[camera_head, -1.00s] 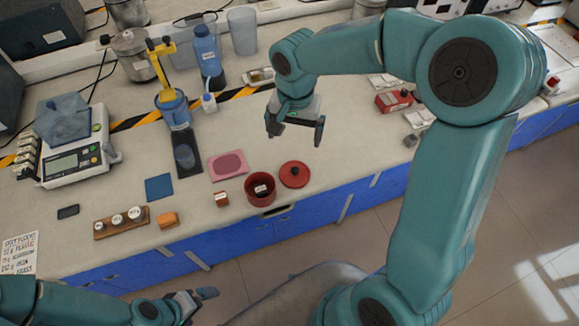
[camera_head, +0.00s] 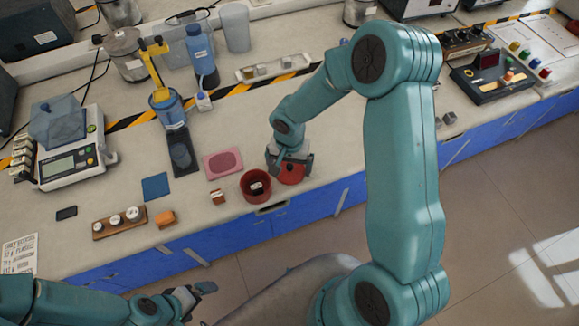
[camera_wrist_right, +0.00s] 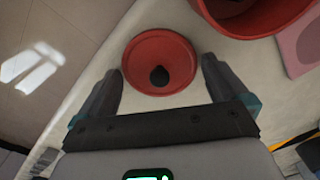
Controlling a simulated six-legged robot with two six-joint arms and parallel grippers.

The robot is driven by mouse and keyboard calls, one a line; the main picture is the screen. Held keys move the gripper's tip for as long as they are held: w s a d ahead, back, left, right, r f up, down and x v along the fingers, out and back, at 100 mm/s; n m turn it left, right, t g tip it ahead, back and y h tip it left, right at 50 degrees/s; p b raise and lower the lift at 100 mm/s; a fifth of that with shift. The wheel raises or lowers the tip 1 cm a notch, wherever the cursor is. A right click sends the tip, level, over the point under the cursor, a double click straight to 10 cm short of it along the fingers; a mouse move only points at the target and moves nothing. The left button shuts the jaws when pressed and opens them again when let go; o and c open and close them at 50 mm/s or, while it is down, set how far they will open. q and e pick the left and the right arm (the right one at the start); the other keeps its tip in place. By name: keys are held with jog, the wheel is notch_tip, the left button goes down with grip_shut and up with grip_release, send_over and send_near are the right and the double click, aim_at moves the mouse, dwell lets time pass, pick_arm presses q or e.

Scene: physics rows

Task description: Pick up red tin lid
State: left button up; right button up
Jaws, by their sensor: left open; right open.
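The red tin lid (camera_head: 291,174) is a round disc with a dark knob, lying on the bench right of the red tin (camera_head: 256,188). In the right wrist view the lid (camera_wrist_right: 146,72) lies between and slightly beyond the fingertips, with the tin (camera_wrist_right: 235,18) at the top. My right gripper (camera_head: 290,165) is open and just above the lid, partly hiding it; its open fingers also show in the right wrist view (camera_wrist_right: 163,75). The tin is open and holds a small dark item with a white label. My left gripper (camera_head: 198,290) is open and empty, off the bench's front edge.
A pink mat (camera_head: 223,164), a blue square (camera_head: 155,187) and a small red-brown block (camera_head: 218,197) lie left of the tin. A wooden rack (camera_head: 119,223) and a scale (camera_head: 70,162) stand further left. Bare bench surrounds the lid on its right.

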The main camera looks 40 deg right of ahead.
aim_at(289, 166)
jog(key=shift+f, duration=0.2)
jog(key=shift+s, duration=0.1)
jog(key=c, duration=0.7)
jog(key=shift+o, duration=0.2)
jog(key=shift+r, duration=0.65)
notch_tip(289, 166, up, 17)
jog(key=a+f+n, duration=0.4)
jog(key=a+f, duration=0.2)
jog(key=a, duration=0.5)
jog(key=shift+n, duration=0.3)
jog(key=shift+d+f+b, duration=0.1)
jog(key=shift+f+b, duration=2.3)
jog(key=shift+f, duration=0.75)
